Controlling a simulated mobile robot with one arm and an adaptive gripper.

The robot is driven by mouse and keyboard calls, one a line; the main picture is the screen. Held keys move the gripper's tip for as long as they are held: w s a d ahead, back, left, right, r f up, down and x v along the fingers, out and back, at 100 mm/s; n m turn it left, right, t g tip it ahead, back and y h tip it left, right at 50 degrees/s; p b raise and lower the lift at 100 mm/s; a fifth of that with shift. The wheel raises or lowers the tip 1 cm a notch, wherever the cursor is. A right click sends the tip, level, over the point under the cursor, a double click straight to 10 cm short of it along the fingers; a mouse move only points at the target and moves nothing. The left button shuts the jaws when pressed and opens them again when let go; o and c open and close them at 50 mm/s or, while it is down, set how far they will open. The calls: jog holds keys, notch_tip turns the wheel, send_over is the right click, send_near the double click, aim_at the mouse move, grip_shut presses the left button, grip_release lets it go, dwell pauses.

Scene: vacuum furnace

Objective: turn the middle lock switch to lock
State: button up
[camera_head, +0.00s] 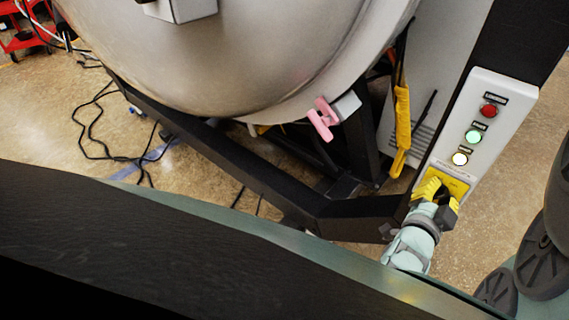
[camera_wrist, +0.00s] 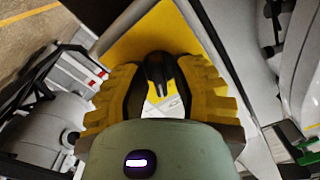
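The control panel (camera_head: 484,120) at the right of the head view carries a yellow plate (camera_head: 455,184) at its lower end. The plate also shows in the wrist view (camera_wrist: 158,32). A black switch knob (camera_wrist: 156,70) stands on this plate, between the tips of my gripper's yellow ridged fingers. In the head view my gripper (camera_head: 440,190) is at the plate and hides the knob. In the wrist view (camera_wrist: 160,78) the fingers bow around a gap, with their tips close in on both sides of the knob; they look shut on it. The knob's exact angle is hard to read.
Above the plate are a red light (camera_head: 489,110), a green light (camera_head: 474,136) and a whitish light (camera_head: 460,158). The large metal furnace drum (camera_head: 240,50) has a pink handle (camera_head: 323,119). A black frame (camera_head: 230,155) and yellow-handled item (camera_head: 401,120) stand left of the panel.

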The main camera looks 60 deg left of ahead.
jog(key=shift+s, duration=0.1)
grip_shut()
jog(key=shift+n, duration=0.3)
jog(key=shift+r+n+p, duration=0.1)
jog(key=shift+n+p, duration=0.25)
jog(key=shift+n, duration=0.15)
jog(key=n+p, duration=0.1)
jog(key=n, duration=0.9)
jog(key=shift+a, duration=0.1)
jog(key=shift+n, duration=0.3)
